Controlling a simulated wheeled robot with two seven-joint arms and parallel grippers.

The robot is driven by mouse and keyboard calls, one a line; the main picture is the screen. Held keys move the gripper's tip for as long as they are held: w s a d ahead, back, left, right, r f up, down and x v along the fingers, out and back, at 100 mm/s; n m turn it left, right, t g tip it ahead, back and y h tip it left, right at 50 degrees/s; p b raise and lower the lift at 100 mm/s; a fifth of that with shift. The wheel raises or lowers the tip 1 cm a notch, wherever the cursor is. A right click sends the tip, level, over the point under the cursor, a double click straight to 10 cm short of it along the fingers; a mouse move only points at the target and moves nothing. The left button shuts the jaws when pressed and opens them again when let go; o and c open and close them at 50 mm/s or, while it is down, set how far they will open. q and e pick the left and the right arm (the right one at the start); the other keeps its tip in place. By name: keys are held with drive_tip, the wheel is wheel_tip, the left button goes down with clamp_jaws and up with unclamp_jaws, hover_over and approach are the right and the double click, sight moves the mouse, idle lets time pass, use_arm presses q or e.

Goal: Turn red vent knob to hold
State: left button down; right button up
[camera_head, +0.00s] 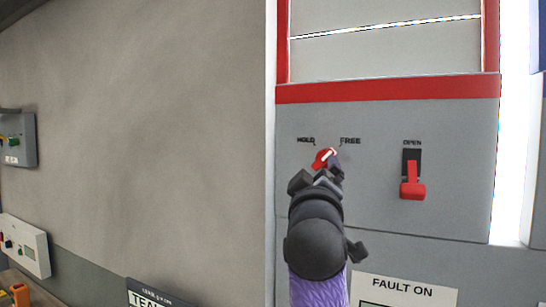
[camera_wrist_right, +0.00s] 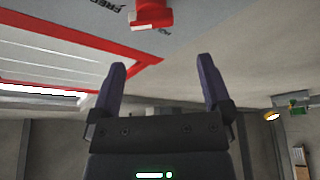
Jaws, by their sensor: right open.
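The red vent knob (camera_head: 320,158) sits on the grey panel below the printed HOLD (camera_head: 306,140) and FREE (camera_head: 350,141) labels. Its white mark leans up and right, toward FREE. My right gripper (camera_head: 324,172) is just below and in front of the knob and partly covers it. In the right wrist view, the right gripper (camera_wrist_right: 162,75) is open, with nothing between its fingers. There the knob (camera_wrist_right: 152,12) is cut by the top edge, beyond the fingertips and not between them. My left gripper is not in view.
A red switch (camera_head: 413,185) under an OPEN label is right of the knob. A red-framed shutter (camera_head: 385,50) is above. Control boxes (camera_head: 24,245) are on the left wall.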

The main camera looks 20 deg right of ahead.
sight(323, 161)
drive_tip(key=p+x, duration=0.1)
drive_tip(key=x, duration=0.2)
drive_tip(key=p+x, duration=0.2)
drive_tip(key=x, duration=0.1)
drive_tip(key=d+p+x, duration=0.1)
drive_tip(key=p+x, duration=0.1)
drive_tip(key=x, duration=0.1)
drive_tip(key=shift+s, duration=0.35)
drive_tip(key=shift+d, duration=0.2)
drive_tip(key=shift+w, duration=0.1)
drive_tip(key=shift+a, duration=0.1)
drive_tip(key=shift+c, duration=1)
drive_tip(key=c, duration=0.9)
